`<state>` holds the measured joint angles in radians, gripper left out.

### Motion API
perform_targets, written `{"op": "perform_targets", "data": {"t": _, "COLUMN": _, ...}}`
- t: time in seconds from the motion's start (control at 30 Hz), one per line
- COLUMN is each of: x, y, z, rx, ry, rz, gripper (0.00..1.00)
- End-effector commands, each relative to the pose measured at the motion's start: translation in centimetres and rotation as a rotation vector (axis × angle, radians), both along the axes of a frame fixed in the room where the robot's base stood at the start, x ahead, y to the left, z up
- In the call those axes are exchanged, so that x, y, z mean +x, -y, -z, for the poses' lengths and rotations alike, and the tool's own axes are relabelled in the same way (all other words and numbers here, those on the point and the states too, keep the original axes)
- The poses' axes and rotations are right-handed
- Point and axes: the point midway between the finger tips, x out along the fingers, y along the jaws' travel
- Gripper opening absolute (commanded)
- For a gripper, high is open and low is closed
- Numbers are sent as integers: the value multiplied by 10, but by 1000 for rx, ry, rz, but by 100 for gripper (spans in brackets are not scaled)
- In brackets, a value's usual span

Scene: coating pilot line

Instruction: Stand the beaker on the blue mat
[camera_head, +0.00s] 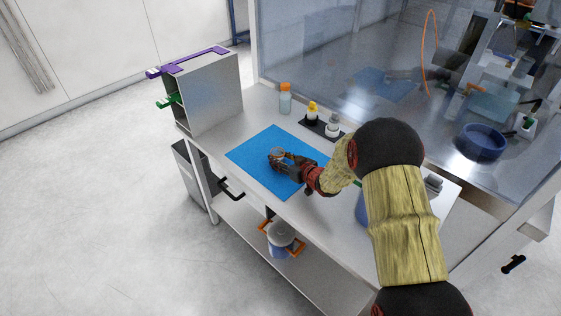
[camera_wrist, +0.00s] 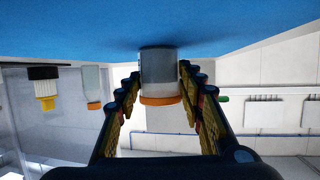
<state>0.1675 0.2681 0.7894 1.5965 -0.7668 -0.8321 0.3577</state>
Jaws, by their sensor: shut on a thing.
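The blue mat (camera_head: 250,153) lies flat on the metal bench. My gripper (camera_head: 280,159) is low over the middle of the mat. In the wrist view, which is upside down, my gripper (camera_wrist: 160,80) is shut on the beaker (camera_wrist: 160,68), a grey see-through cylinder with an orange rim. The beaker looks upright, its base at or very close to the mat, with a dark shadow there. I cannot tell whether it bears its weight. In the head view the fingers mostly hide the beaker.
A metal cabinet (camera_head: 213,95) stands left of the mat. Behind the mat are an orange-capped bottle (camera_head: 285,101) and a black tray (camera_head: 316,126) with small bottles. A glass panel (camera_head: 340,60) closes the back. A blue container (camera_head: 361,209) is partly behind my arm.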

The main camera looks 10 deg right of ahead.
Motion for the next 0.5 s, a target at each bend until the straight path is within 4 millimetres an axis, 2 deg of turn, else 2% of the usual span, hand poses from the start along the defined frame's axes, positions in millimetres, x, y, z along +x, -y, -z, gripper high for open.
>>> {"op": "perform_targets", "data": {"t": 0.37, "x": 1, "y": 0, "z": 4, "rx": 0, "ry": 3, "rz": 0, "gripper": 14}}
{"op": "perform_targets", "data": {"t": 0.4, "x": 1, "y": 0, "z": 3, "rx": 0, "ry": 2, "rz": 0, "gripper": 40}}
{"op": "perform_targets", "data": {"t": 0.5, "x": 1, "y": 0, "z": 3, "rx": 0, "ry": 2, "rz": 0, "gripper": 46}}
